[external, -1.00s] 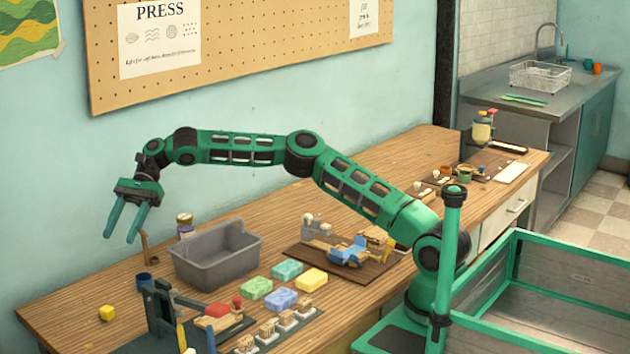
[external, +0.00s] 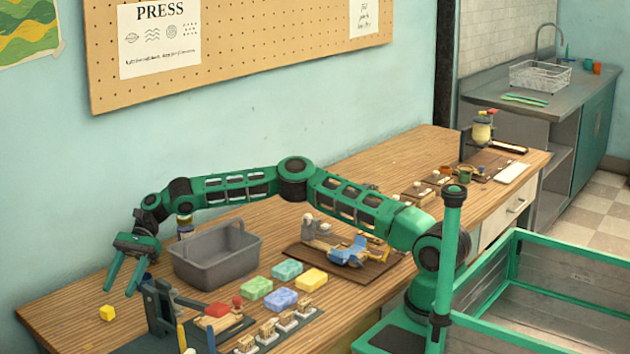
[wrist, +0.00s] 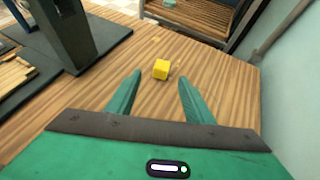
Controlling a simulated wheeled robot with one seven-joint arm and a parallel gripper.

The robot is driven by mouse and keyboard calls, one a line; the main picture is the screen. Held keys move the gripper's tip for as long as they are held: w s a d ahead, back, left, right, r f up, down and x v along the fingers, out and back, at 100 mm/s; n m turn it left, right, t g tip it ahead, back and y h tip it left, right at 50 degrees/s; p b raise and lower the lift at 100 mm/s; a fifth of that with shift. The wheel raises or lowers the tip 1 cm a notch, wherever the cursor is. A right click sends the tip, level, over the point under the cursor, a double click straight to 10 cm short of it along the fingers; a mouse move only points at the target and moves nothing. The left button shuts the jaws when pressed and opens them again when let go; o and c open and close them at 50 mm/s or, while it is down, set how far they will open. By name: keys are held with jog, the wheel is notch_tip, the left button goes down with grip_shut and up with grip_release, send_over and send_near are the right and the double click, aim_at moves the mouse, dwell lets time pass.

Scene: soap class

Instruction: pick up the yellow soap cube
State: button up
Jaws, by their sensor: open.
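The yellow soap cube (external: 107,313) sits alone on the wooden bench near its left end. In the wrist view the yellow soap cube (wrist: 161,69) lies ahead of the fingertips, roughly centred between them. My gripper (external: 121,282) is open and empty, pointing down above the bench and near the cube. The wrist view shows both green fingers of my gripper (wrist: 160,75) spread apart, with nothing between them touching either finger.
A dark press stand (external: 160,308) stands just right of the cube. A grey tub (external: 215,265) and several coloured soap bars (external: 283,299) are farther right. The wall (external: 60,200) runs behind the bench (external: 60,305).

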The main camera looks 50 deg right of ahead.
aim_at(108, 313)
jog(key=shift+w+x, duration=0.15)
jog(key=shift+x, duration=1.6)
jog(key=shift+w+x, duration=0.15)
jog(key=shift+x, duration=1.55)
jog(key=shift+a+r, duration=0.15)
jog(key=c, duration=1.2)
